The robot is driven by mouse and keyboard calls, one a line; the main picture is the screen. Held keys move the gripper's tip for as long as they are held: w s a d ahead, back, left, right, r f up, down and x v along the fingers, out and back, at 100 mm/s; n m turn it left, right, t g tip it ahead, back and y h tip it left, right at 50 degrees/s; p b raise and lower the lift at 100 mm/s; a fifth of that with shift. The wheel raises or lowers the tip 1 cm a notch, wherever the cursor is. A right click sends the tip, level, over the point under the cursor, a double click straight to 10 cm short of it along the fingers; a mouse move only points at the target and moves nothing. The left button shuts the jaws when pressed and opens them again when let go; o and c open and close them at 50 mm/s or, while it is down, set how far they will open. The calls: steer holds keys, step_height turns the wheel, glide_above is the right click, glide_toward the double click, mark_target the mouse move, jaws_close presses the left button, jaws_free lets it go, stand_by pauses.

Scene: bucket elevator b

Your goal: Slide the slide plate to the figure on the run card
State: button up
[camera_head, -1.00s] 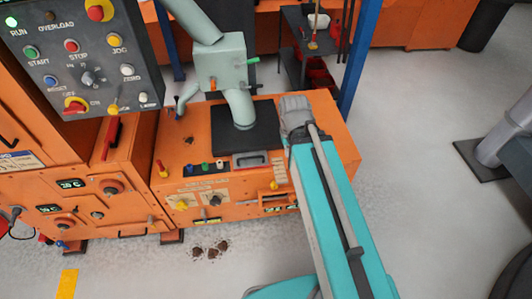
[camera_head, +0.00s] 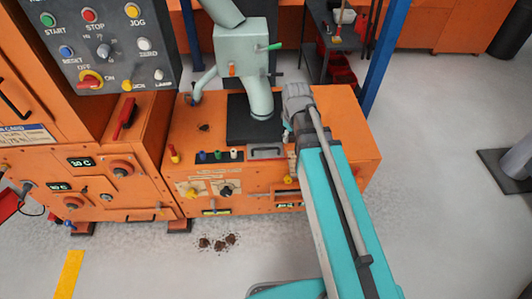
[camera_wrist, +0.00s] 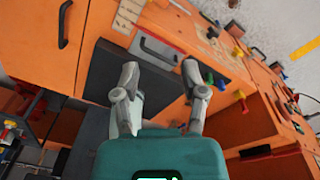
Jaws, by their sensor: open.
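A dark square plate (camera_head: 250,130), apparently the slide plate, lies on top of the orange machine box under the grey-green spout. A grey-framed handle (camera_head: 265,152) sits at its front edge. In the wrist view the dark plate (camera_wrist: 125,85) and the handle (camera_wrist: 158,46) are just beyond my gripper (camera_wrist: 160,72). My gripper's fingers are spread with nothing between them, and they appear apart from the handle. In the head view my arm hides most of the gripper. A card (camera_head: 27,136) with a blue band is on the left cabinet; its figures are too small to read.
The spout (camera_head: 245,65) stands over the plate. Coloured knobs (camera_head: 218,156) line the box's front top edge. A control panel (camera_head: 105,45) is at upper left. A pale ruler-like strip (camera_wrist: 128,15) is near the handle. Brown debris (camera_head: 218,243) lies on the floor.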

mark_target(265, 149)
steer(key=w+a+f+n+t+b, duration=0.1)
steer(key=w+a+f+n+b, duration=0.6)
steer(key=w+n, duration=0.4)
steer(key=shift+w+a+f+b, duration=0.45)
steer(key=shift+f+b, duration=0.35)
steer(key=shift+f, duration=0.55)
steer(key=shift+w+f, duration=0.1)
steer(key=shift+f, duration=0.1)
steer(key=w+f+b, duration=0.1)
steer(key=f+b, duration=0.7)
steer(key=b, duration=0.1)
steer(key=w+f+b, duration=0.1)
steer(key=f+b, duration=0.3)
steer(key=f, duration=0.1)
steer(key=shift+w+b, duration=0.3)
jaws_close()
